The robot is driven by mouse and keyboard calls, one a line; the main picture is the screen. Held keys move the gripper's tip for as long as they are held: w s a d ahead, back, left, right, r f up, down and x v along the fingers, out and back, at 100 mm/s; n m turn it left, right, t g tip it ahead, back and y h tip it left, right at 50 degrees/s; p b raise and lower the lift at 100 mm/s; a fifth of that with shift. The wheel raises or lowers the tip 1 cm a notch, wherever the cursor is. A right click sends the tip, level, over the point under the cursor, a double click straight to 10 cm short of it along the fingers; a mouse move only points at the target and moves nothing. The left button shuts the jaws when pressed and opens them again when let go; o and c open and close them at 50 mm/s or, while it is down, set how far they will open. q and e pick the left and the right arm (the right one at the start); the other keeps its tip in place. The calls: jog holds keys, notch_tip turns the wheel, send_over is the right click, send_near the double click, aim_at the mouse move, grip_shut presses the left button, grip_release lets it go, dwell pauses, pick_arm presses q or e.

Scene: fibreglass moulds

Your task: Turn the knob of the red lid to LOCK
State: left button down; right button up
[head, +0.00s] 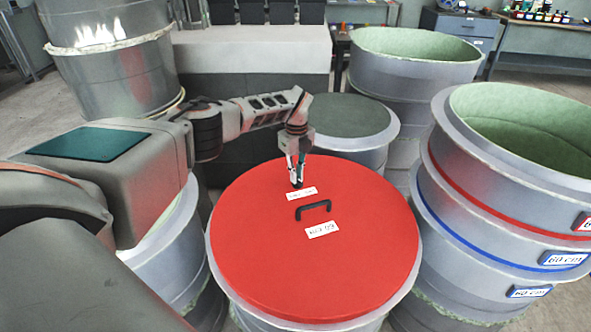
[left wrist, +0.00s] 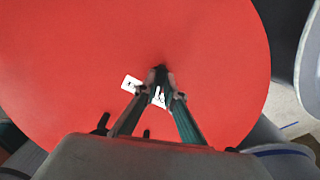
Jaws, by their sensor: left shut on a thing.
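The red lid (head: 350,265) lies flat on a grey round mould in the middle of the head view. It also fills most of the left wrist view (left wrist: 70,60). My left gripper (head: 297,181) points down at the lid's far part, with its fingers shut on the small dark knob (left wrist: 161,72). The fingers hide much of the knob, and its turned position cannot be told. A white label (head: 301,194) lies just in front of the knob; its print is too small to read. A black handle (head: 313,208) stands nearer the lid's middle. My right gripper is not in view.
A second white label (head: 322,229) lies in front of the handle. Grey moulds with red and blue bands (head: 490,230) stand close on the right. A mould with a dark green top (head: 350,116) stands behind the lid. The lid's near half is clear.

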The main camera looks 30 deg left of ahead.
pick_arm(q)
jog(key=n+p, duration=0.2)
jog(key=n, duration=0.1)
jog(key=shift+s, duration=0.1)
jog(key=shift+n+p, duration=0.4)
jog(key=shift+n, duration=0.3)
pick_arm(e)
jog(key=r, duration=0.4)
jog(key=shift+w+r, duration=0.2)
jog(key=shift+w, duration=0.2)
pick_arm(q)
jog(key=shift+n, duration=0.3)
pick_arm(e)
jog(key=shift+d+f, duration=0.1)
pick_arm(q)
jog(key=c, duration=2.1)
grip_release()
jog(key=shift+c, duration=0.2)
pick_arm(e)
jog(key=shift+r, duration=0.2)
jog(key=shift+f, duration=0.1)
